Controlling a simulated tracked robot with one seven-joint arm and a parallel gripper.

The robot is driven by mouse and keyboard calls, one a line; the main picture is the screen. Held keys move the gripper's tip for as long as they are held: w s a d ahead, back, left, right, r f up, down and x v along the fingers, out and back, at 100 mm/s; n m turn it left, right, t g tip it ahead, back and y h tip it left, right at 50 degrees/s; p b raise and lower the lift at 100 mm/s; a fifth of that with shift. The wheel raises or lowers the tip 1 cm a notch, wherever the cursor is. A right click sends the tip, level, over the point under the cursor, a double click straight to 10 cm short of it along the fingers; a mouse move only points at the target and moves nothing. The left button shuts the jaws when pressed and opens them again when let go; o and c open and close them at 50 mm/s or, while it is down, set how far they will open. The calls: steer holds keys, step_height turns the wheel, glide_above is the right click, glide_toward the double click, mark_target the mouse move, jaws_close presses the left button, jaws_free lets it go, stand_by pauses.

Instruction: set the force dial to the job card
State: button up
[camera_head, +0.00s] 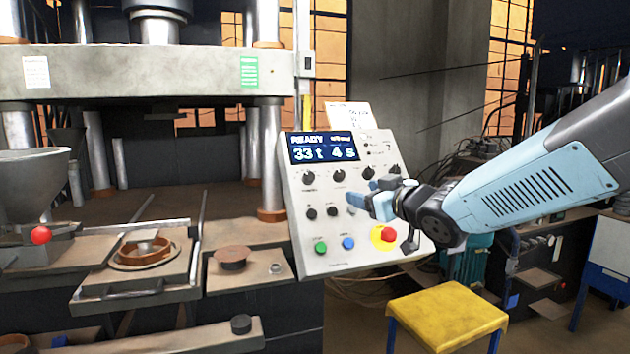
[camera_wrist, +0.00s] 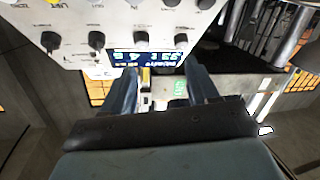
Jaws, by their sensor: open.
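The pale control panel (camera_head: 300,262) stands right of the press. Its display (camera_head: 323,148) reads READY, 33 t and 4 s. Below it is a row of black dials, including the leftmost (camera_head: 308,177) and the one beside it (camera_head: 338,176); their labels are too small to read, so I cannot tell which is the force dial. A white job card (camera_head: 349,115) sits at the panel's top; its writing is unreadable. My gripper (camera_head: 362,194) is open and empty, in front of the panel's right half. The wrist view shows the dials (camera_wrist: 141,39) and display upside down beyond the fingers (camera_wrist: 160,76).
The panel's lower part carries green (camera_head: 320,248) and blue (camera_head: 348,243) buttons and a red stop button (camera_head: 388,234) on yellow, close below my gripper. A yellow stool (camera_head: 447,312) stands below. The press bed with a mould (camera_head: 143,252) lies left.

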mark_target(311, 178)
steer(key=w+a+y, duration=0.1)
steer(key=w+a, duration=0.2)
steer(key=w+a+n, duration=0.1)
steer(key=w+a, duration=0.3)
steer(key=w+a+y, duration=0.1)
steer(key=w+a, duration=0.2)
steer(key=w, duration=0.1)
steer(key=shift+w+a+r+n+y, duration=0.2)
steer(key=shift+a+r+n+y, duration=0.1)
steer(key=shift+a+n, duration=0.1)
steer(key=shift+c, duration=0.3)
steer(key=c, duration=1)
steer(key=shift+o, duration=0.2)
